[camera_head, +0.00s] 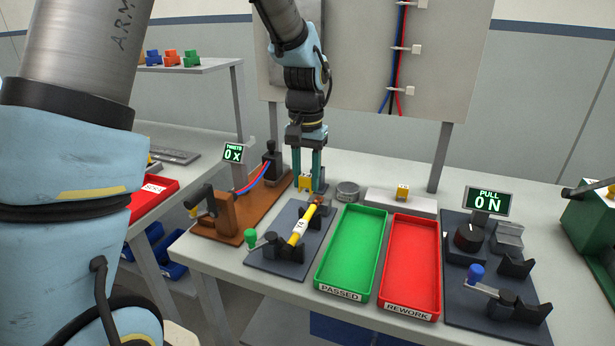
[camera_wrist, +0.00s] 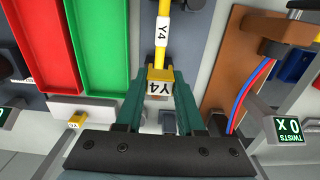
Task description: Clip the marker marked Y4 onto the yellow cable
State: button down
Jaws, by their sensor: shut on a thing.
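My gripper (camera_head: 309,188) points down behind the dark cable fixture (camera_head: 280,258). It is shut on a yellow marker marked Y4 (camera_wrist: 160,82), which also shows between the fingertips in the head view (camera_head: 304,183). The yellow cable (camera_head: 293,239) lies along the fixture with a white Y4 label (camera_head: 300,226) on it. In the wrist view the cable (camera_wrist: 162,48) runs up from the marker, in line with it, with its own label (camera_wrist: 162,30). I cannot tell whether marker and cable touch; the marker hides that spot.
A second yellow marker (camera_head: 402,191) sits on a white block (camera_head: 375,199). The green PASSED tray (camera_head: 352,245) and red REWORK tray (camera_head: 411,262) are right of the fixture and look empty. A brown twist stand (camera_head: 225,222) is left; the pull tester (camera_head: 490,260) is far right.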

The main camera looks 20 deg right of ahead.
aim_at(307, 216)
jog(key=shift+f+b, duration=1.85)
jog(key=shift+f, duration=1.05)
jog(key=shift+f+b, duration=0.35)
jog(key=shift+f, duration=0.95)
jog(key=shift+c, duration=2.2)
grip_release()
jog(key=shift+r, duration=0.1)
notch_tip(307, 216, up, 11)
jog(key=shift+f+b, duration=0.1)
jog(key=shift+b, duration=0.8)
